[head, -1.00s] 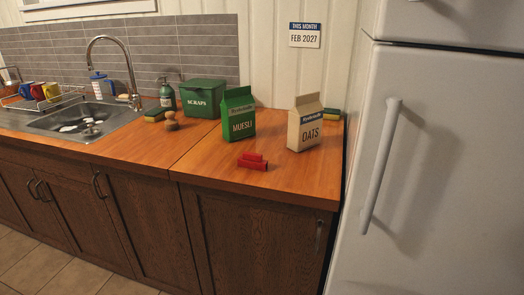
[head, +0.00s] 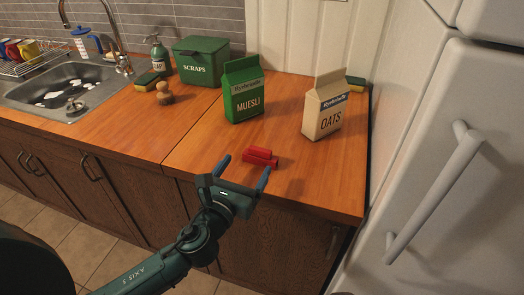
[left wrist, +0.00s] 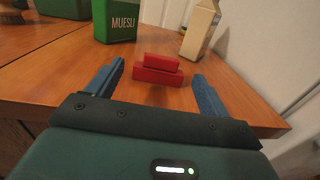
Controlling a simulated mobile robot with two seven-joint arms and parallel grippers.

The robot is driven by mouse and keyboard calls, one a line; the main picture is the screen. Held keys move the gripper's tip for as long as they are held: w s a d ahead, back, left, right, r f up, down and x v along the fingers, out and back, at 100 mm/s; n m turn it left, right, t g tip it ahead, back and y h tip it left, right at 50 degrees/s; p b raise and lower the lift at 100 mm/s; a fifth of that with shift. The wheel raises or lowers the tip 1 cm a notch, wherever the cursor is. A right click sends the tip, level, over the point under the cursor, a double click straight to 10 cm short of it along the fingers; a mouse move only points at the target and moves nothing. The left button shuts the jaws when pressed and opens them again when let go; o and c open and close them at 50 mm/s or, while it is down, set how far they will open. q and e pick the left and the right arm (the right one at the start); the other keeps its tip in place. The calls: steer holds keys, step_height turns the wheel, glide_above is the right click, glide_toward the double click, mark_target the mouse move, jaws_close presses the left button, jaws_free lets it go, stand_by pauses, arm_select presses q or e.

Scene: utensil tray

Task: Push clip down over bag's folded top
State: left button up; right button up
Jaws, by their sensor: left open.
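The red clip (head: 261,157) lies on the wooden counter near its front edge. It also shows in the left wrist view (left wrist: 158,70), ahead of and between my fingers. A green MUESLI bag (head: 243,90) stands upright behind the clip, and a beige OATS bag (head: 325,106) stands upright to the right; both have folded-looking tops. The bags also show in the left wrist view, MUESLI (left wrist: 115,20) and OATS (left wrist: 199,30). My left gripper (head: 245,176) is open and empty, with its blue fingers just short of the clip. My right gripper is not in view.
The counter (head: 200,140) is clear around the clip. A green SCRAPS bin (head: 198,62), soap bottle (head: 159,54), brush (head: 164,93) and sponge (head: 147,79) stand left, near the sink (head: 62,88). The fridge (head: 430,130) bounds the right side. Another sponge (head: 356,83) lies behind the oats.

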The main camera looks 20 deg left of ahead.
mark_target(259, 151)
arm_select(q)
steer(key=w, duration=0.2)
steer(key=w+d, duration=0.1)
steer(key=w, duration=0.5)
steer(key=shift+w+d+f+p, duration=0.15)
steer(key=shift+d+f+p, duration=0.05)
steer(key=shift+p, duration=0.1)
steer(key=shift+c, duration=0.6)
steer(key=c, duration=0.9)
